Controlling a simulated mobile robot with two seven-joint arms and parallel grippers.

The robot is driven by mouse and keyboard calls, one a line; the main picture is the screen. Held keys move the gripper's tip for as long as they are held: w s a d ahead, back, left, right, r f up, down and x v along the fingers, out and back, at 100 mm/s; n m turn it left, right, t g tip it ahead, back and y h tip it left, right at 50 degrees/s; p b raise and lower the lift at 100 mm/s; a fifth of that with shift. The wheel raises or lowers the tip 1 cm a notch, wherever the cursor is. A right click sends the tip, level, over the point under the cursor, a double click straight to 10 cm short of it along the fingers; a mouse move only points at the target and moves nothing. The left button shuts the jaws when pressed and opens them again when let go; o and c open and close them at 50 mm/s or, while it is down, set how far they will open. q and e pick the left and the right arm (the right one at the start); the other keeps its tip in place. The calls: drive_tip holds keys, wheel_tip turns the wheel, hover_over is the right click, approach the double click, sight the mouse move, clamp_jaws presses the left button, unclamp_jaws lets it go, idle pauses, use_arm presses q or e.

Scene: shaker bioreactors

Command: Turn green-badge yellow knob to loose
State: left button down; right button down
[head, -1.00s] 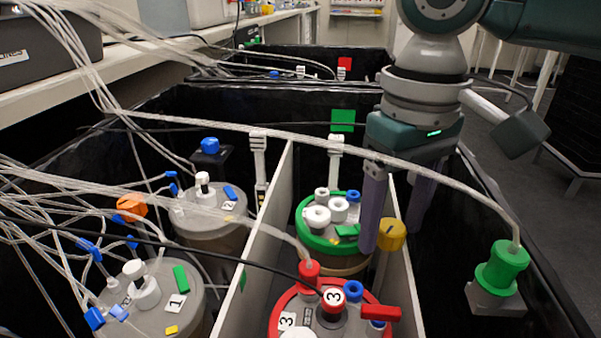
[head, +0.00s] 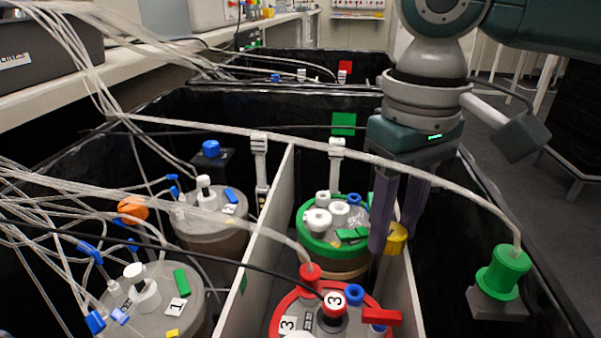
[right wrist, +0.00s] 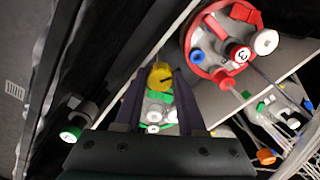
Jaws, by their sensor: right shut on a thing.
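The yellow knob (head: 397,238) is beside the green-ringed bioreactor (head: 318,245), at the right partition wall. It also shows in the right wrist view (right wrist: 160,77), with a dark line on its face. My right gripper (head: 397,232) reaches down from above with its two purple fingers and is shut on the yellow knob. The near finger hides part of the knob in the head view. The green-ringed vessel has white and blue caps and green tags (head: 352,234) on its lid. A green square (head: 343,124) is on the black wall behind. My left gripper is not in view.
A red-ringed bioreactor (head: 290,304) stands just in front. Grey-lidded vessels (head: 210,222) are left of the white partition (head: 257,240). A pale tube crosses in front of my right gripper to a green fitting (head: 505,268) at the right. Other tubes crowd the left.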

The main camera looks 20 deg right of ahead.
drive_tip(key=shift+r+p, duration=0.2)
drive_tip(key=shift+p, duration=0.25)
drive_tip(key=n+p, duration=0.2)
drive_tip(key=p, duration=0.2)
drive_tip(key=n+p, duration=0.1)
drive_tip(key=p, duration=0.4)
drive_tip(key=shift+r+n, duration=0.2)
drive_tip(key=shift+n, duration=0.2)
drive_tip(key=n+p, duration=0.2)
drive_tip(key=n, duration=0.1)
drive_tip(key=shift+f+n, duration=0.2)
drive_tip(key=shift+n, duration=0.1)
drive_tip(key=n+p, duration=0.1)
drive_tip(key=n, duration=0.2)
drive_tip(key=shift+n, duration=0.3)
drive_tip(key=n+p, duration=0.1)
drive_tip(key=n, duration=0.2)
drive_tip(key=shift+f+n, duration=0.1)
drive_tip(key=shift+n, duration=0.2)
drive_tip(key=n, duration=0.5)
drive_tip(key=shift+w, duration=0.1)
drive_tip(key=n, duration=0.4)
drive_tip(key=shift+n, duration=0.3)
